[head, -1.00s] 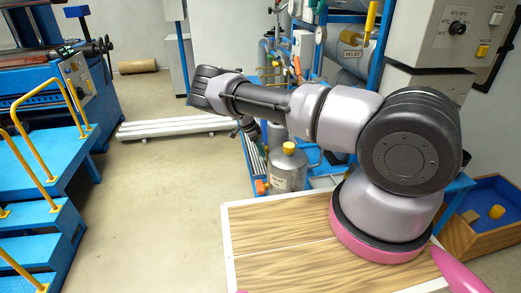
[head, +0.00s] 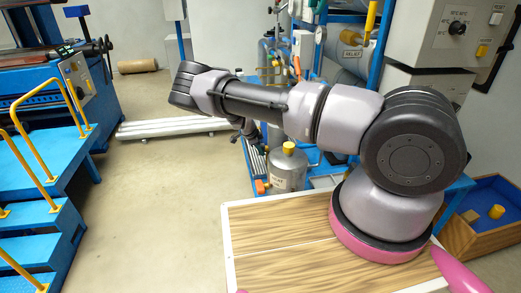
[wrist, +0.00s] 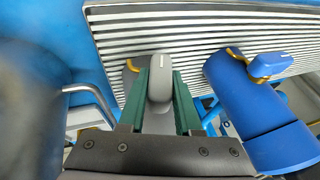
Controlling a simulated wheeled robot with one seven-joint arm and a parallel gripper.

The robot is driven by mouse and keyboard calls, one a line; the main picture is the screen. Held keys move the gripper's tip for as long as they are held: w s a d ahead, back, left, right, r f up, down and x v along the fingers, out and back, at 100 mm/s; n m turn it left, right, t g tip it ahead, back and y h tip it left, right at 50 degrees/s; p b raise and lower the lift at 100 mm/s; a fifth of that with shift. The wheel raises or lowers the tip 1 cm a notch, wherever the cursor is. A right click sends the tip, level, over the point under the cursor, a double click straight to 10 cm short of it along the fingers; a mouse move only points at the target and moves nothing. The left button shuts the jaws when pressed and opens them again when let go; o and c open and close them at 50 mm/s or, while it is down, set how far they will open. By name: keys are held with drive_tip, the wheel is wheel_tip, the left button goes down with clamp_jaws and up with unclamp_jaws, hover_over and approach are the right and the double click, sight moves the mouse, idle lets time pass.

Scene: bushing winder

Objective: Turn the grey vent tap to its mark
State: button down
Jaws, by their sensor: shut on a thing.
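The grey vent tap (wrist: 160,86) is in the middle of the wrist view, in front of a ribbed light panel. A short white line shows on its handle, running up the picture. A yellow mark (wrist: 131,65) shows on the grey round part just left of the handle. My gripper (wrist: 161,74) has its two green fingers on either side of the handle, shut on it. In the head view my arm reaches left and back, and my gripper is mostly hidden behind it. The tap cannot be made out there.
A blue tap (wrist: 269,65) on a thick blue pipe (wrist: 248,100) stands close on the right in the wrist view. A bent metal rail (wrist: 88,90) is on the left. In the head view a metal canister (head: 287,172) stands below my arm.

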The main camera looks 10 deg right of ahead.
drive_tip(key=m+t, duration=0.1)
drive_tip(key=t, duration=0.2)
drive_tip(key=shift+s+f, duration=0.1)
drive_tip(key=shift+s, duration=0.05)
drive_tip(key=t, duration=0.3)
drive_tip(key=shift+s+f, duration=0.15)
drive_tip(key=shift+f, duration=0.05)
drive_tip(key=m+t+h, duration=0.1)
drive_tip(key=t, duration=0.3)
drive_tip(key=shift+m+t, duration=0.3)
drive_tip(key=shift+m, duration=0.1)
drive_tip(key=c, duration=0.6)
unclamp_jaws()
drive_tip(key=v, duration=1)
drive_tip(key=shift+s+a, duration=0.25)
drive_tip(key=shift+s, duration=0.1)
drive_tip(key=shift+f, duration=0.1)
